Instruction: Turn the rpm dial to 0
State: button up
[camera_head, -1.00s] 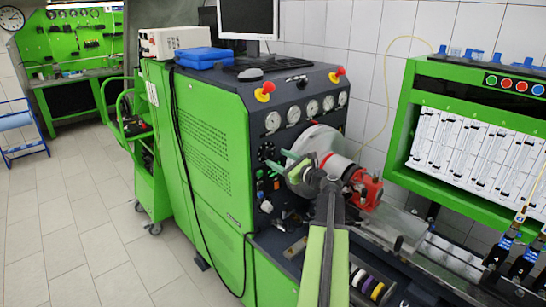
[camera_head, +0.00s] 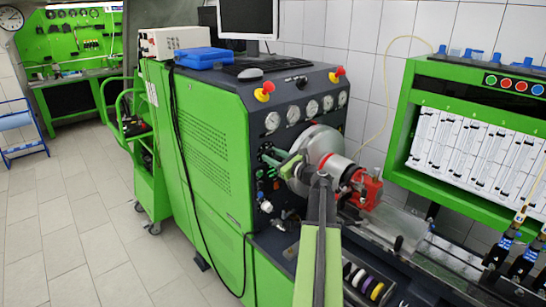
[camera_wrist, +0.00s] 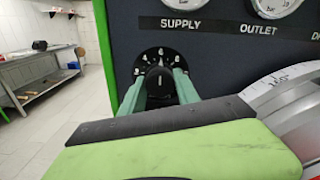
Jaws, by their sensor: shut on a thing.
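The rpm dial is a round black knob (camera_wrist: 157,82) on a dark scale plate with white marks (camera_wrist: 160,56), on the bench's front panel in the wrist view. My gripper (camera_wrist: 158,84) has one green finger on each side of the knob and is shut on it. The marks are too small to read, and I cannot tell which one the knob points to. In the head view my gripper (camera_head: 270,157) reaches the panel beside the large grey disc, and its fingers hide most of the dial.
The large grey disc (camera_head: 318,145) and red pump fitting (camera_head: 367,190) lie close right of my gripper. Several gauges (camera_head: 293,115) sit above the dial. Small knobs and connectors (camera_head: 265,206) are below. Open floor (camera_head: 60,230) lies left of the green bench.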

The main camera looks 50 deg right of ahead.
jog(key=shift+n, duration=0.4)
grip_shut()
jog(key=n, duration=0.4)
jog(key=shift+n, duration=0.4)
jog(key=n, duration=0.6)
jog(key=shift+a, duration=0.1)
jog(key=n, duration=0.6)
jog(key=shift+f+n, duration=0.1)
jog(key=shift+n, duration=0.2)
jog(key=n, duration=0.5)
jog(key=shift+h, duration=0.3)
jog(key=shift+n, duration=0.4)
jog(key=o, duration=1.3)
grip_release()
